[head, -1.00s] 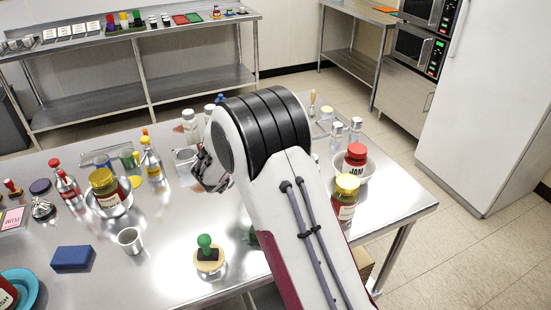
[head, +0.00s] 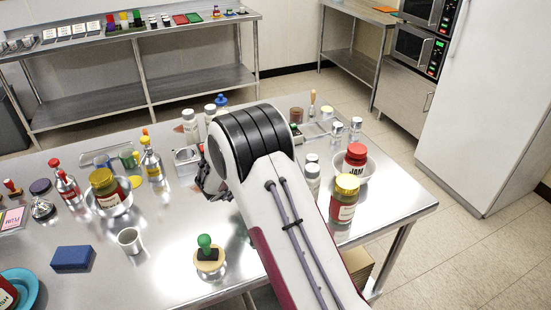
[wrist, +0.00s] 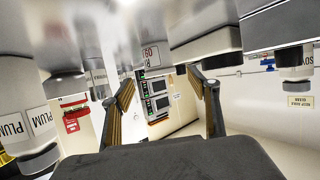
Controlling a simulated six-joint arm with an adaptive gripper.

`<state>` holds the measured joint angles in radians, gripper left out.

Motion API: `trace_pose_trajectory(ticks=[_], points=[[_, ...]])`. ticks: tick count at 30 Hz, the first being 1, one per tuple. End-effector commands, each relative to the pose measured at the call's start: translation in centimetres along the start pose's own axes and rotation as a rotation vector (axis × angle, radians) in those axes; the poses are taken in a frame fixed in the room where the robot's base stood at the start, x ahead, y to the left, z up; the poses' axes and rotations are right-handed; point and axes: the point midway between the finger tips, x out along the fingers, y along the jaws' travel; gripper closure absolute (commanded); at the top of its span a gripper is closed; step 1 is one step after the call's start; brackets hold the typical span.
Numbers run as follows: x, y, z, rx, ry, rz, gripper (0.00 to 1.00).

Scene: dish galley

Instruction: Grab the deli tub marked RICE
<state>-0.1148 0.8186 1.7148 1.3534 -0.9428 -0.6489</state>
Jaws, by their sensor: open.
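I cannot make out a tub with a readable RICE label in either view. My gripper (wrist: 160,78) is open in the wrist view, with a gap between its two fingers. Grey containers hang into the top of that view around the fingers; one at the left has PLUM labels (wrist: 40,121). In the head view my gripper (head: 213,185) is low over the steel table, partly hidden behind my arm. White-lidded jars (head: 190,126) stand behind it, and a clear container (head: 186,160) stands beside it.
A red-lidded JAM jar (head: 355,158) sits in a bowl, and a yellow-lidded jar (head: 344,200) stands near it at the right. The table's front middle is mostly clear.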

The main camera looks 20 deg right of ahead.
Motion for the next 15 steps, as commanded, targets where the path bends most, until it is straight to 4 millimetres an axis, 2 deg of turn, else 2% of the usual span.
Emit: trace_pose_trajectory(ticks=[4,15], points=[[0.91,-0.03,-0.06,0.001,0.000,-0.001,0.40],[1.07,-0.01,-0.08,0.000,0.000,-0.001,0.40]])
